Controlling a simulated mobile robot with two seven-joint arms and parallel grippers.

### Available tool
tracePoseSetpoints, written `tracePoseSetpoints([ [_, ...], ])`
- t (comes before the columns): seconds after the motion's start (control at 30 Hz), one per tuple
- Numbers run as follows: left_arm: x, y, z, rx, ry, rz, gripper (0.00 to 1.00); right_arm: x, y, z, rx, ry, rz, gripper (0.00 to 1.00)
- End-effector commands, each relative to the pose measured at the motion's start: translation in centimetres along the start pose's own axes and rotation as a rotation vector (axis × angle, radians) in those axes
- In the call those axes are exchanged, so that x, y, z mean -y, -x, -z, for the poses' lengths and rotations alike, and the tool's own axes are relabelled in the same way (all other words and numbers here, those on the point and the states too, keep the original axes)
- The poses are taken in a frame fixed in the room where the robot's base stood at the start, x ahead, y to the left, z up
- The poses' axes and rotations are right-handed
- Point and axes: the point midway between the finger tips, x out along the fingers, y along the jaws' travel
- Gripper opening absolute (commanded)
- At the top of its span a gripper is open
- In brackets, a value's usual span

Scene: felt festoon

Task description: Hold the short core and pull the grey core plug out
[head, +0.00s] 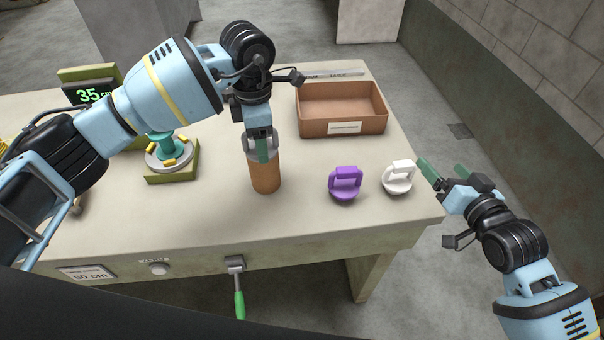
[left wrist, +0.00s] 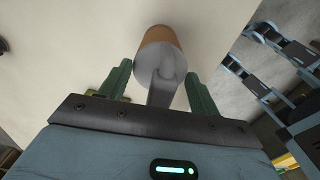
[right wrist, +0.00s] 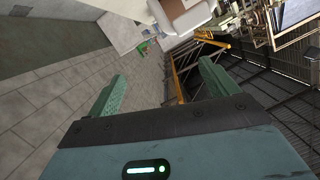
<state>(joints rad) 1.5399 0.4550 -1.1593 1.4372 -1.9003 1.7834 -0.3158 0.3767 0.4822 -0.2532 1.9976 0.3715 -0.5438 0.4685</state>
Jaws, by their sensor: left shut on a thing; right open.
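The short core (head: 265,178) is a brown cardboard tube standing upright on the table in the head view. The grey core plug (left wrist: 160,56) sits at its top end, its handle toward my gripper; in the head view it is mostly hidden behind the fingers. My left gripper (head: 263,152) is above the core and shut on the plug's handle. The core's brown side (left wrist: 163,34) shows beyond the plug in the left wrist view. My right gripper (head: 442,172) is open and empty, off the table's right edge, away from the core.
A purple plug (head: 345,184) and a white plug (head: 398,178) stand right of the core. A brown box (head: 342,108) is behind them. A green stand with a round base (head: 170,156) and a display reading 35 cm (head: 92,93) are at left. A green-handled tool (head: 239,300) hangs at the front edge.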

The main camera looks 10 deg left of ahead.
Motion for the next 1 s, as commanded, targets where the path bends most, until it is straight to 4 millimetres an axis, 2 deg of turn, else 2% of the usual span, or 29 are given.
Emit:
tracePoseSetpoints([
  [0.03, 0.0, 0.1, 0.0, 0.001, 0.000, -0.001, 0.39, 0.5, -0.6, 2.1, -0.021, 0.005, 0.017, 0.86],
  [0.2, 0.0, 0.1, 0.0, 0.001, 0.000, -0.001, 0.39, 2.3, -1.9, 7.9, -0.065, 0.007, 0.068, 0.86],
  [0.23, 0.0, 0.1, 0.0, 0.001, 0.000, -0.001, 0.39, 3.7, -2.5, 6.2, -0.030, 0.015, 0.091, 0.86],
  [0.3, 0.0, 0.1, 0.0, 0.001, 0.000, -0.001, 0.39, 6.2, -3.4, 4.2, 0.017, 0.052, 0.136, 0.86],
  [0.43, 0.0, 0.0, 0.0, 0.000, 0.000, 0.000, 0.39, 11.3, -4.8, 1.2, 0.095, 0.140, 0.229, 0.86],
  [0.6, 0.0, 0.0, 0.0, 0.000, 0.000, -0.001, 0.39, 18.5, -5.5, -2.8, 0.189, 0.277, 0.374, 0.86],
  [0.7, 0.0, 0.0, 0.0, 0.000, 0.000, -0.001, 0.39, 22.1, -5.4, -4.9, 0.231, 0.357, 0.452, 0.86],
  [0.83, 0.0, 0.0, 0.0, 0.000, 0.000, -0.001, 0.39, 25.4, -5.0, -6.8, 0.266, 0.441, 0.530, 0.86],
  [1.0, 0.0, 0.0, 0.0, 0.000, 0.000, -0.001, 0.39, 27.4, -4.7, -8.1, 0.287, 0.496, 0.578, 0.86],
])
